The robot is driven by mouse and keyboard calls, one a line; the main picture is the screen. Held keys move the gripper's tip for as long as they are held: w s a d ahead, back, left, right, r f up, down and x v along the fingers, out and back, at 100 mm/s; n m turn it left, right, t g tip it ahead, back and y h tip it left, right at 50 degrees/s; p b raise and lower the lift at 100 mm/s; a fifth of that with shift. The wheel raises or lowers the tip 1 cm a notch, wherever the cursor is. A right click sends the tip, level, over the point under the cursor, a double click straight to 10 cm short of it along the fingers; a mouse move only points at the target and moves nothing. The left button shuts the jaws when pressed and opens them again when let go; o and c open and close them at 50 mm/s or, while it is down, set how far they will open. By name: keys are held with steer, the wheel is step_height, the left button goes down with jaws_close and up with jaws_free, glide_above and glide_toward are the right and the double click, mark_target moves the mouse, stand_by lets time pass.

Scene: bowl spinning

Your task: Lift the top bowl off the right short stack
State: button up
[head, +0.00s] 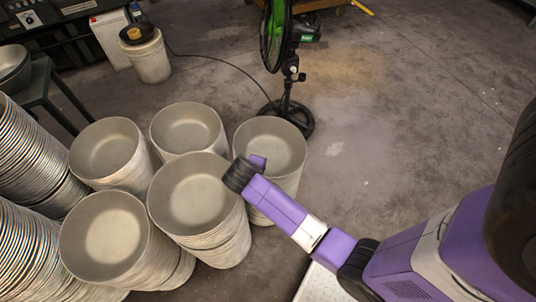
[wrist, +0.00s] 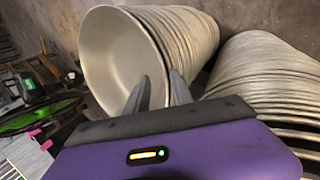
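The right short stack (head: 270,148) of pale grey-beige bowls stands at the right end of the group in the head view. Its top bowl looks empty. In the wrist view, the top bowl (wrist: 112,58) faces me at the left, with the nested rims of its stack behind it. My gripper (wrist: 160,92) is open. Its two grey fingers are apart, one over the bowl's inside and one by the outer side, near the rim. I cannot tell whether they touch it. In the head view my gripper (head: 243,174) is at this stack's left-front edge, its fingertips hidden.
Another short stack (head: 195,195) stands close at the left; a neighbouring stack (wrist: 262,75) fills the wrist view's right. More short and tall stacks lie further left. A green fan (head: 275,40) on a black stand is behind. Bare floor (head: 400,130) lies to the right.

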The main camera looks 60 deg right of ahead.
steer(key=shift+x, duration=3.55)
steer(key=shift+a, duration=0.1)
jaws_close()
steer(key=shift+w, duration=0.1)
